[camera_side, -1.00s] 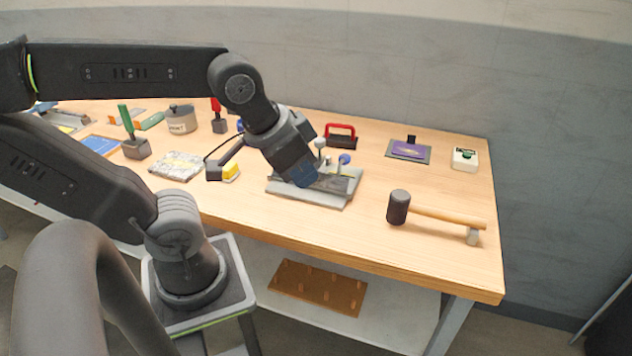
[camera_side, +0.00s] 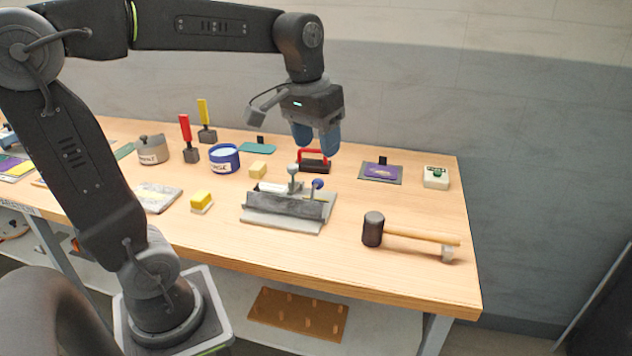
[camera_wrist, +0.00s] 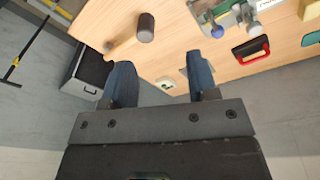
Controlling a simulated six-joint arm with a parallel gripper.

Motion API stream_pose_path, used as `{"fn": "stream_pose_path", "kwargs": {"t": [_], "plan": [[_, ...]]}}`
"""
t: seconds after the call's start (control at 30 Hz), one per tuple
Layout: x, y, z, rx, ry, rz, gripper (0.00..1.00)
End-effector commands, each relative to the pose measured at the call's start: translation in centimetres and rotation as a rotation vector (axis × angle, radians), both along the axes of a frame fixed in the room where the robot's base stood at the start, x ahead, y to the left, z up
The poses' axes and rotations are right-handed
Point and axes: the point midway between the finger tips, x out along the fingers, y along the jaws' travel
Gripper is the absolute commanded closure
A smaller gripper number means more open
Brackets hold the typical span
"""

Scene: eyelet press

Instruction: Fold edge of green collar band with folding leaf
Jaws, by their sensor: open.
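The grey metal folding fixture (camera_side: 268,222) sits mid-table in the side view, with a long angled leaf (camera_side: 288,206) along it, a grey ball knob (camera_side: 293,169) and a blue knob (camera_side: 317,184). Its end shows at the top of the wrist view (camera_wrist: 240,14), where a small green patch (camera_wrist: 222,9) lies on it; I cannot tell whether this is the collar band. My gripper (camera_side: 317,139) hangs above and behind the fixture, apart from it. Its two blue fingers are spread and empty, also in the wrist view (camera_wrist: 160,72).
A mallet (camera_side: 415,234) lies right of the fixture. A red-handled tool (camera_side: 314,164) stands behind it, under my gripper. A purple pad (camera_side: 378,172) and a green-button box (camera_side: 436,178) are at back right. Yellow blocks (camera_side: 202,200) and a blue tub (camera_side: 224,160) are left.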

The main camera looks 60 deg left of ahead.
Motion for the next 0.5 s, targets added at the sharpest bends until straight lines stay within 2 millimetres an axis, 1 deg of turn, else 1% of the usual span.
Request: {"fn": "stream_pose_path", "kwargs": {"t": [0.03, 0.17, 0.2, 0.27, 0.3, 0.4, 0.5], "plan": [[1.7, 1.4, 0.0, -0.017, 0.046, 0.044, 0.43], [5.3, 4.9, -0.2, -0.063, 0.157, 0.147, 0.43], [6.3, 6.1, -0.5, -0.079, 0.191, 0.179, 0.43], [7.8, 7.9, -1.0, -0.104, 0.240, 0.223, 0.43], [8.6, 9.2, -1.4, -0.121, 0.273, 0.255, 0.43], [10.4, 12.3, -2.8, -0.161, 0.351, 0.325, 0.43], [11.5, 15.0, -4.2, -0.197, 0.415, 0.384, 0.43]]}}
